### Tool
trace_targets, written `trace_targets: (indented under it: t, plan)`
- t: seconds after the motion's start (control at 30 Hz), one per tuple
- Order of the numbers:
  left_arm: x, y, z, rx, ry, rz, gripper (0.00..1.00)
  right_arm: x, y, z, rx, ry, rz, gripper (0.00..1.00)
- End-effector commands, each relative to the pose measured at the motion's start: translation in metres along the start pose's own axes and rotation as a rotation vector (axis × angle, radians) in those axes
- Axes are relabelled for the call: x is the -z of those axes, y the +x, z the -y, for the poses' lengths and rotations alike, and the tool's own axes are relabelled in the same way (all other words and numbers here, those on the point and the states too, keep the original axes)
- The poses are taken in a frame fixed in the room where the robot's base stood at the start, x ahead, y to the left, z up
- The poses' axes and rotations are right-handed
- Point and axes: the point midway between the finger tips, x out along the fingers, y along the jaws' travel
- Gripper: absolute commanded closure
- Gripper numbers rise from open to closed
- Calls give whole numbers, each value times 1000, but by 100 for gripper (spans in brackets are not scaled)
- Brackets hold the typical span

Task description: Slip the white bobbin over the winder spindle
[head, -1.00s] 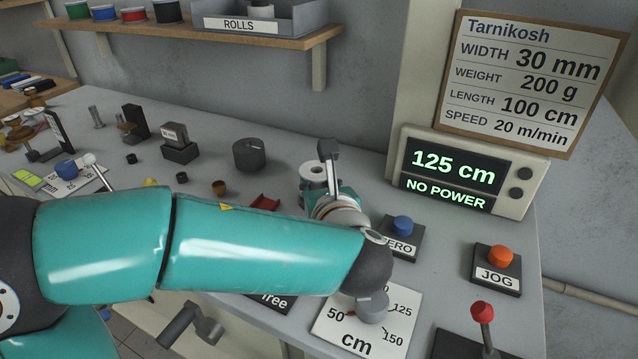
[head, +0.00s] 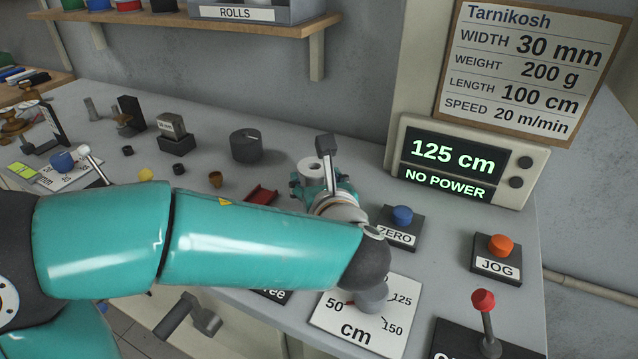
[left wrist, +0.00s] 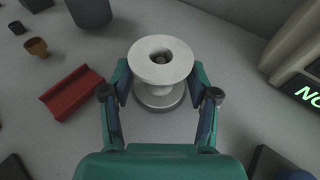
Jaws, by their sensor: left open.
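The white bobbin (head: 311,168) stands upright at the middle of the bench, beyond my left wrist. In the head view my left gripper (head: 323,186) is partly hidden by my wrist. My right gripper is not in view.
The ZERO button (head: 402,215), JOG button (head: 500,244) and display reading NO POWER (head: 450,160) are to the right. A cm dial (head: 345,325) is in front.

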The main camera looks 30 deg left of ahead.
Motion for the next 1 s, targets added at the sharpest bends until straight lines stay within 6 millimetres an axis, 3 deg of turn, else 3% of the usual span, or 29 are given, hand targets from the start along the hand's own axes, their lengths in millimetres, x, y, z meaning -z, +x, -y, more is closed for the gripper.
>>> trace_targets:
  t: [0.17, 0.7, 1.0]
  plan:
    - [0, -13, 1, 4, -1, 1, 40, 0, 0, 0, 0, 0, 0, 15]
    - [1, -108, 1, 4, 1, 1, 40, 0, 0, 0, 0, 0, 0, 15]
    - [1, -119, 0, -1, 1, 0, 40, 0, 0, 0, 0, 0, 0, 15]
